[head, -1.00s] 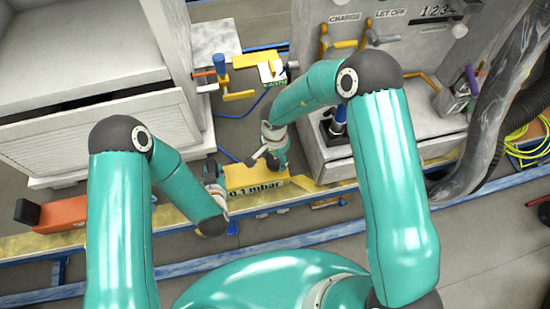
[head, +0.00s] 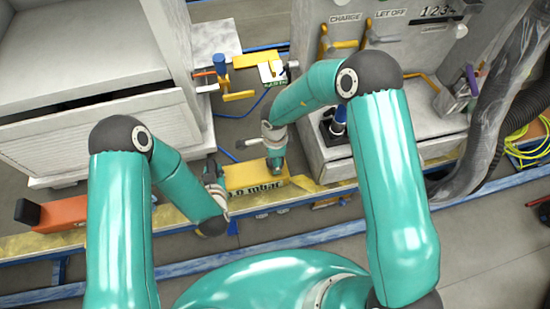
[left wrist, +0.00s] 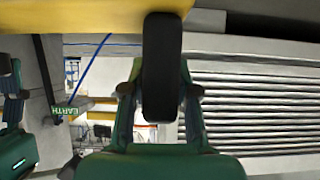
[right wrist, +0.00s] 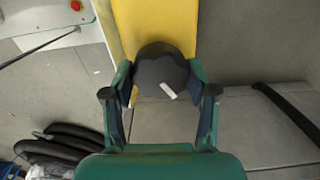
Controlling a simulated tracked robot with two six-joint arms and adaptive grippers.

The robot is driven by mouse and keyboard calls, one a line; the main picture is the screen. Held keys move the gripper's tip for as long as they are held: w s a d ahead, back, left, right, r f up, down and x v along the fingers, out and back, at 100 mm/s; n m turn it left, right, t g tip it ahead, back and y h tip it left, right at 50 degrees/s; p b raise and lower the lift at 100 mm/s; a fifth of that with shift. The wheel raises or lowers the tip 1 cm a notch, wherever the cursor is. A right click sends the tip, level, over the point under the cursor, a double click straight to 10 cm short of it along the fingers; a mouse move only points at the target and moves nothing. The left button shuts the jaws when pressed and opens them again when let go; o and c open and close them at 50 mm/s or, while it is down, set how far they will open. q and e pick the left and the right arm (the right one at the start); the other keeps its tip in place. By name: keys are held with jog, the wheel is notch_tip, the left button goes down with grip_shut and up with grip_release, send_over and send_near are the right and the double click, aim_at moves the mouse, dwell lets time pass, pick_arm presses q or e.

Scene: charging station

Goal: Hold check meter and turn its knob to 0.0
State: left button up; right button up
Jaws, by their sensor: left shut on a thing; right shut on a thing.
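The check meter is a yellow box (head: 248,178) low in the middle of the head view. Its front reads "mbar" after a figure ending in .0; the first digit is partly covered by my left arm. My left gripper (head: 213,172) is shut on the meter's black handle (left wrist: 162,65), at the box's left end. My right gripper (head: 275,160) is at the box's right end, pointing down. In the right wrist view its fingers are shut on a dark round knob (right wrist: 160,68) with a white mark slanting down to the right. The yellow body (right wrist: 155,18) shows behind the knob.
A yellow rail (head: 165,226) runs below the meter. A cabinet with louvres (head: 100,135) stands left, the station panel (head: 375,95) right. An orange block (head: 60,213) lies at lower left. A blue-handled yellow valve (head: 222,75) and a small EARTH sign (head: 272,74) are behind.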

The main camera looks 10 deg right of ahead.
jog(key=shift+a, duration=0.1)
dwell(0.3)
jog(key=o, duration=1.1)
jog(key=shift+o, duration=0.2)
jog(key=shift+r, duration=0.1)
notch_tip(320, 180, up, 12)
pick_arm(q)
jog(key=o, duration=1.1)
